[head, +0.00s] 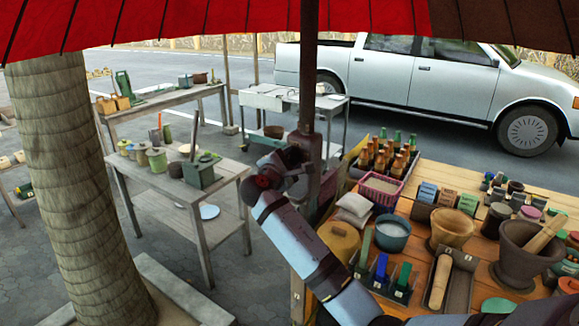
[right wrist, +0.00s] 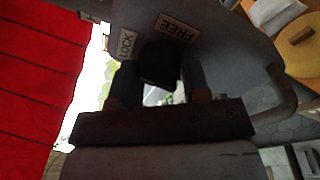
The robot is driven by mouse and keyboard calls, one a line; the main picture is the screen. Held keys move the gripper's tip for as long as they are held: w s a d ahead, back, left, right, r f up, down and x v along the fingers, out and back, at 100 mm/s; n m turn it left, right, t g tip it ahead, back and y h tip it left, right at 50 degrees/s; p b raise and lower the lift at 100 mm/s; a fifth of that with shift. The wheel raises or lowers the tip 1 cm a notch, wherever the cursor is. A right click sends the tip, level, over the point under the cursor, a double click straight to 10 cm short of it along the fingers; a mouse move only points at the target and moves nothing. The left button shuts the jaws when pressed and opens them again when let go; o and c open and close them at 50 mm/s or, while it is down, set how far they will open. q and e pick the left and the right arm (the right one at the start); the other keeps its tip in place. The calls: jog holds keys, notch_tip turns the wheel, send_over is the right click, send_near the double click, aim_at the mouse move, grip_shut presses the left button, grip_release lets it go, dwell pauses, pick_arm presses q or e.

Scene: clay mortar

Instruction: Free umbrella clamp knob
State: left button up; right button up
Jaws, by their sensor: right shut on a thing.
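The umbrella pole (head: 308,70) stands upright in the head view, with a clamp body (head: 309,146) partway down it. In the right wrist view, a grey clamp plate (right wrist: 225,60) carries a LOCK label (right wrist: 126,45) and a FREE label (right wrist: 177,27). The dark clamp knob (right wrist: 160,62) sits below and between these labels. My right gripper (right wrist: 160,86) has one finger on each side of the knob and is shut on it. In the head view, my right arm reaches up to the clamp, and its fingertips are hard to make out. My left gripper is not in view.
The red umbrella canopy (head: 220,20) hangs overhead. A wooden stall table (head: 470,262) at right is crowded with mortars, bowls, a bottle crate (head: 383,158) and a pink basket (head: 381,188). A thick trunk (head: 72,190) stands at left. Paving (head: 255,285) lies open between.

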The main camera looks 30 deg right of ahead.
jog(key=m+b, duration=0.5)
jog(key=b, duration=0.1)
jog(key=m+h+b, duration=0.1)
jog(key=m+b, duration=0.4)
jog(key=b, duration=0.1)
jog(key=m+g+b, duration=0.1)
jog(key=m+b, duration=0.4)
jog(key=b, duration=0.1)
jog(key=shift+w+a+f+h, duration=0.1)
jog(key=shift+f+h, duration=0.2)
jog(key=shift+m+b, duration=0.6)
jog(key=shift+b, duration=0.05)
jog(key=shift+r, duration=0.1)
jog(key=shift+r+m+b, duration=0.1)
jog(key=shift+m+b, duration=0.35)
jog(key=shift+m, duration=0.05)
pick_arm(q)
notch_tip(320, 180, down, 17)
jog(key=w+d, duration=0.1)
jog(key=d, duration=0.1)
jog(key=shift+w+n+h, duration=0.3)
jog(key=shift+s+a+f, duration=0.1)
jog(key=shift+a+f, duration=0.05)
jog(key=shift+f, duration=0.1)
pick_arm(e)
jog(key=o, duration=0.9)
